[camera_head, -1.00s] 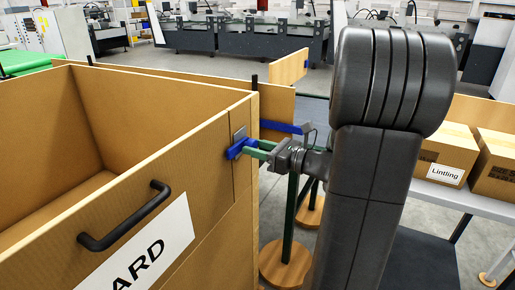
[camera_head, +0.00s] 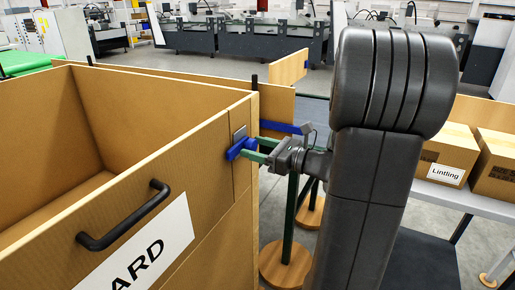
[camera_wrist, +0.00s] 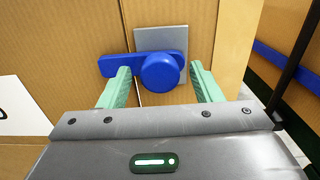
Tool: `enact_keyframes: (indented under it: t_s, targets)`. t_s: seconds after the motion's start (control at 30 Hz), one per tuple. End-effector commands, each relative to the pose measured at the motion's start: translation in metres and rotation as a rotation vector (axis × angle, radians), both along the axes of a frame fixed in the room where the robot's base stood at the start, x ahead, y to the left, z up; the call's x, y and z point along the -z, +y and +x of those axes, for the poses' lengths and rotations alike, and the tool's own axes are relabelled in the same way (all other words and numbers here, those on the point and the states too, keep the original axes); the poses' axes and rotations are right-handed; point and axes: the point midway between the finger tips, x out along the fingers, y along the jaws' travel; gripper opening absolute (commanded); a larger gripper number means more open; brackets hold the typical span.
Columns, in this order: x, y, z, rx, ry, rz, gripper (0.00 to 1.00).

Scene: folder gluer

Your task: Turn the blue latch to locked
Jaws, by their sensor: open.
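The blue latch (camera_head: 239,149) is on the front of the large brown bin, near its right corner. In the wrist view the latch (camera_wrist: 160,71) shows a round knob with an arm pointing left, roughly level, over a grey square plate (camera_wrist: 158,39). The arm reaches across the seam between two brown panels. My gripper (camera_head: 262,152) is at the latch. In the wrist view my gripper's (camera_wrist: 161,84) green fingers are apart, one on each side of the knob, the left one in front of the arm. I cannot tell whether either finger touches the knob.
The brown bin (camera_head: 120,165) is open at the top, with a black handle (camera_head: 122,216) and a white sign on its front. Cardboard boxes (camera_head: 446,152) stand on a table at right. A green post on a round wooden base (camera_head: 287,264) stands below my gripper.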

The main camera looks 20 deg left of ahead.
Motion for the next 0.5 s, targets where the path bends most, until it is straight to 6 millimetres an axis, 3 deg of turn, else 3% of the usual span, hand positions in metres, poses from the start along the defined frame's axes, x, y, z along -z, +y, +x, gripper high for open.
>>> enact_keyframes:
  t_s: [0.17, 0.5]
  targets:
    - [0.001, -0.016, 0.000, 0.004, 0.000, -0.001, 0.59]
    - [0.000, -0.082, -0.005, 0.006, 0.000, 0.000, 0.59]
